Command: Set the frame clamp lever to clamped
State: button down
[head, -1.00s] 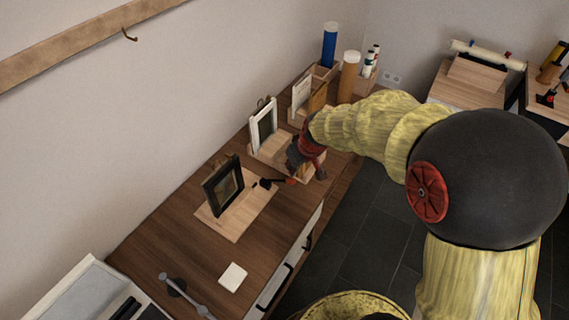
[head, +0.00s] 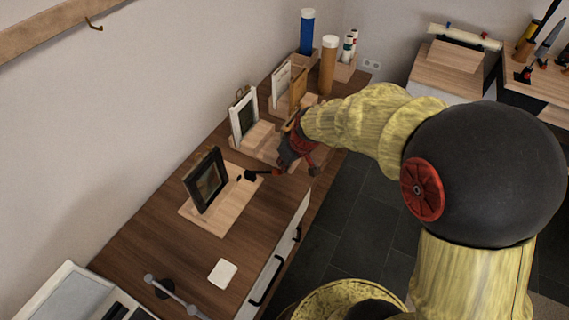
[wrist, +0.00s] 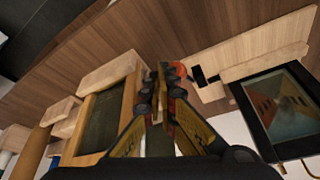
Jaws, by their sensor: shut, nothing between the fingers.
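The frame clamp is a small black block (head: 249,176) on a pale wooden board (head: 228,209), beside a dark picture frame (head: 207,181) standing upright. It also shows in the wrist view (wrist: 203,78). Its lever reaches from the block toward my gripper and ends in a red-orange knob (wrist: 179,71). My gripper (wrist: 163,80) is shut and empty, with its fingertips close to the knob. I cannot tell whether they touch. In the head view my gripper (head: 293,160) is over the table's front side, right of the clamp, and partly hides the lever's end.
A white frame (head: 243,117) on another wooden base stands behind my gripper. Blue (head: 307,32) and orange (head: 328,65) tubes stand at the far end. A white square (head: 222,273) lies on the table (head: 170,240) nearer me. Drawers with black handles line the front.

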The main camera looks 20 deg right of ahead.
jog(key=shift+f, duration=0.1)
notch_tip(320, 180, up, 4)
jog(key=w+p, duration=0.2)
jog(key=p, duration=0.1)
jog(key=s+d+r, duration=0.1)
jog(key=s+d, duration=0.5)
jog(key=s, duration=0.1)
jog(key=shift+s+r+p, duration=0.15)
jog(key=shift+s+p, duration=0.05)
jog(key=shift+p, duration=0.15)
jog(key=shift+a, duration=0.1)
